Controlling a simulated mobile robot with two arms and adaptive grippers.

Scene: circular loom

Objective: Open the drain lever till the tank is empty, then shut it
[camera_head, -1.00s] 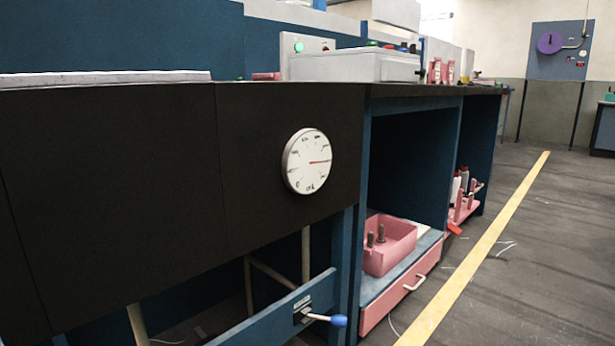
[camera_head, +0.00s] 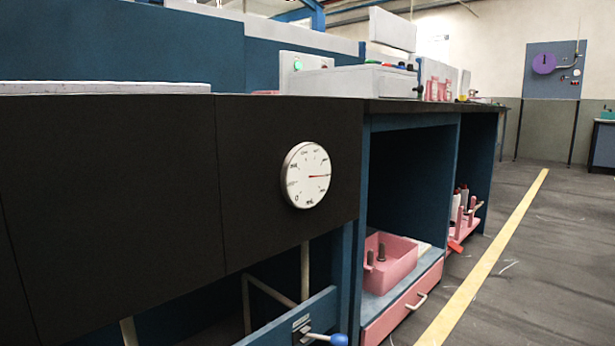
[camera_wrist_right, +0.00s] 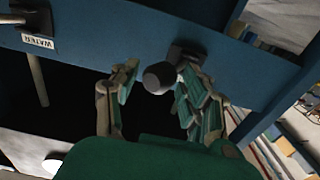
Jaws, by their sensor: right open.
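In the right wrist view a lever with a dark round knob (camera_wrist_right: 160,77) stands out from a blue panel. My right gripper (camera_wrist_right: 160,95) is open, with one finger on each side of the knob; I cannot tell whether they touch it. In the head view a lever with a blue knob (camera_head: 339,340) sticks out from the blue rail at the bottom edge, under a small unreadable label. A round white gauge (camera_head: 306,175) on the black tank front has its red needle pointing right. Neither gripper shows in the head view.
An upside-down label reading WATER (camera_wrist_right: 38,41) is on the panel in the right wrist view. In the head view a pink basin (camera_head: 390,262) sits in an open bay above a pink drawer (camera_head: 402,306). The floor right of the yellow line (camera_head: 490,255) is clear.

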